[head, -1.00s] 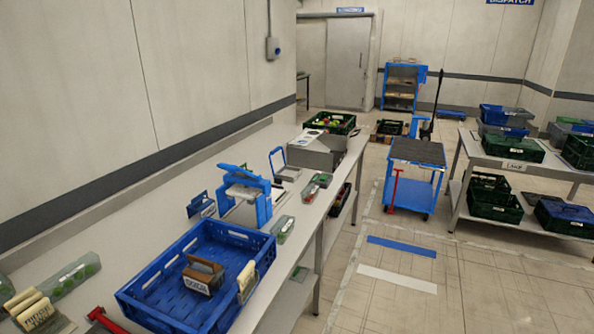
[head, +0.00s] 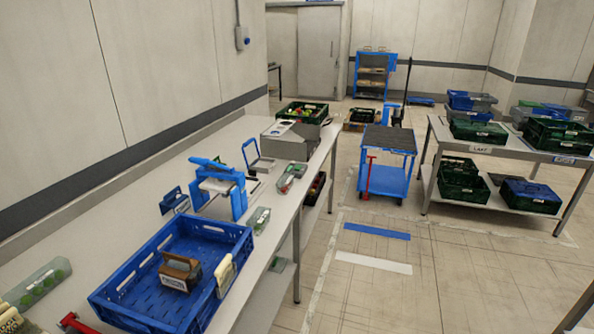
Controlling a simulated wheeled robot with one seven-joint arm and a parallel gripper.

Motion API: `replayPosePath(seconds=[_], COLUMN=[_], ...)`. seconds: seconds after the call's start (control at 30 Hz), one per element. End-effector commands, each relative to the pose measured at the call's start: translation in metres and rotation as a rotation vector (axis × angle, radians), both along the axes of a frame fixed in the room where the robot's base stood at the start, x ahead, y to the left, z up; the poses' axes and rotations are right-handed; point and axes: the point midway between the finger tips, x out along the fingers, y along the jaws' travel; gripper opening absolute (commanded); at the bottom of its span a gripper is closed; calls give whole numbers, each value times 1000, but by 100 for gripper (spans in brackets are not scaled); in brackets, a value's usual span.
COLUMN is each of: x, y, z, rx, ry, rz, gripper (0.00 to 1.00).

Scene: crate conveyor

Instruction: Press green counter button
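I cannot make out a green counter button for certain in the head view. A grey metal box (head: 286,145) with a sloped top and small dark round marks stands far along the left bench (head: 262,255); its details are too small to tell. My gripper is not in view.
A blue crate (head: 120,310) holding a brown-handled tool fills the near bench. A blue press-like device (head: 222,190) stands behind it. A blue cart (head: 388,180) and a table (head: 500,145) with crates stand to the right.

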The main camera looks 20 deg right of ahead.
Motion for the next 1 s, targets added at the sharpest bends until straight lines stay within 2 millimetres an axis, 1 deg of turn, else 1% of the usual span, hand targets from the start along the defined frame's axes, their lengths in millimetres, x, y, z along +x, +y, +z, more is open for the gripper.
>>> replayPosePath(seconds=[0.27,0.3,0.37,0.4,0.43,0.47,1.0], x=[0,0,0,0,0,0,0], y=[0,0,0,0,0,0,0], z=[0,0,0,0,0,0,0], rx=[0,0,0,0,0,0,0], ry=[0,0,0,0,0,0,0], rz=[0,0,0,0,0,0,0], gripper=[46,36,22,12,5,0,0])
